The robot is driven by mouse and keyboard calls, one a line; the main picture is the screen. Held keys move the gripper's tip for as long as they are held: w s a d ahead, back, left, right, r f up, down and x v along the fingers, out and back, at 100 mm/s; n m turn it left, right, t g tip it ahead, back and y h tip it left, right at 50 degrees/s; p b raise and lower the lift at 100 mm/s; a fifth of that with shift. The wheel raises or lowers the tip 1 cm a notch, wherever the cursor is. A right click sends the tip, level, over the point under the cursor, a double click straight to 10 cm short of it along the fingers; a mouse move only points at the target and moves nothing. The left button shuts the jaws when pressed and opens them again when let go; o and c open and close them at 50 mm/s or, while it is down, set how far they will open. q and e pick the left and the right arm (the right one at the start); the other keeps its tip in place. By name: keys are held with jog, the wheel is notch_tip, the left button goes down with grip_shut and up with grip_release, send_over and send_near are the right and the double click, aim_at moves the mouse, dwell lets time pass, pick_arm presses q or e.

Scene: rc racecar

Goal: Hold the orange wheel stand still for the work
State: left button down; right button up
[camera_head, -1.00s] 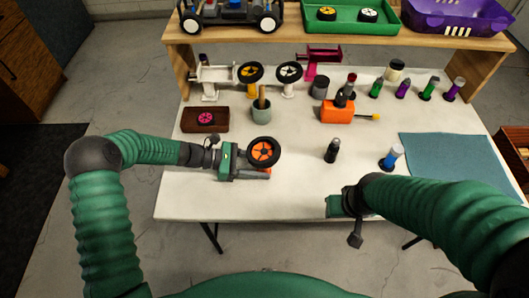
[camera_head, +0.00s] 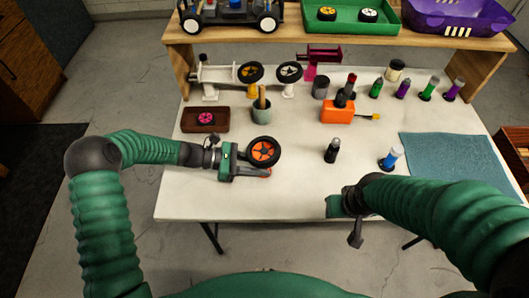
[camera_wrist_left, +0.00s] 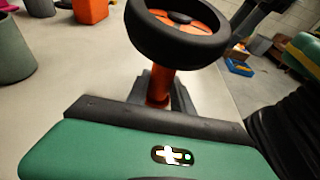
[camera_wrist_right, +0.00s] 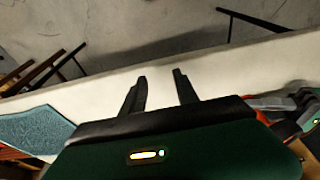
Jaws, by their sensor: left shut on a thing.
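The orange wheel stand (camera_wrist_left: 160,84) stands on the white table with a black-tyred, orange-hubbed wheel (camera_head: 263,151) on top. My left gripper (camera_head: 262,175) is shut on the stand's post, below the wheel. In the left wrist view the dark fingers (camera_wrist_left: 170,98) lie around the orange post, and the wheel (camera_wrist_left: 178,28) hides part of it. My right gripper (camera_wrist_right: 162,88) is open and empty, its two fingers apart over the table's front part; in the head view its fingers are hard to see.
A black-capped bottle (camera_head: 332,150) and a blue bottle (camera_head: 391,158) stand right of the wheel. An orange block (camera_head: 337,112), a grey-green cup (camera_head: 261,111) and a brown tray (camera_head: 205,119) are behind. A blue mat (camera_head: 455,163) lies at right. The front middle is clear.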

jog(key=shift+c, duration=0.5)
jog(key=shift+w+r, duration=0.1)
jog(key=shift+w, duration=0.1)
jog(key=shift+c, duration=1.1)
jog(key=w+a+r+n, duration=0.1)
jog(key=w, duration=0.1)
jog(key=w+a+r+n, duration=0.1)
jog(key=w+n, duration=0.1)
jog(key=w+a+r+n, duration=0.1)
jog(key=w+n, duration=0.1)
jog(key=shift+w+a+r+g, duration=0.1)
jog(key=shift+w+r+g, duration=0.2)
jog(key=shift+w, duration=0.1)
grip_shut()
jog(key=n+g+y, duration=0.1)
jog(key=n+g, duration=0.1)
jog(key=n, duration=1.3)
send_near(277, 144)
jog(key=shift+r, duration=0.2)
jog(key=shift+a+f, duration=0.15)
jog(key=shift+f, duration=1.6)
jog(key=shift+a+f, duration=0.2)
jog(key=shift+f, duration=1.55)
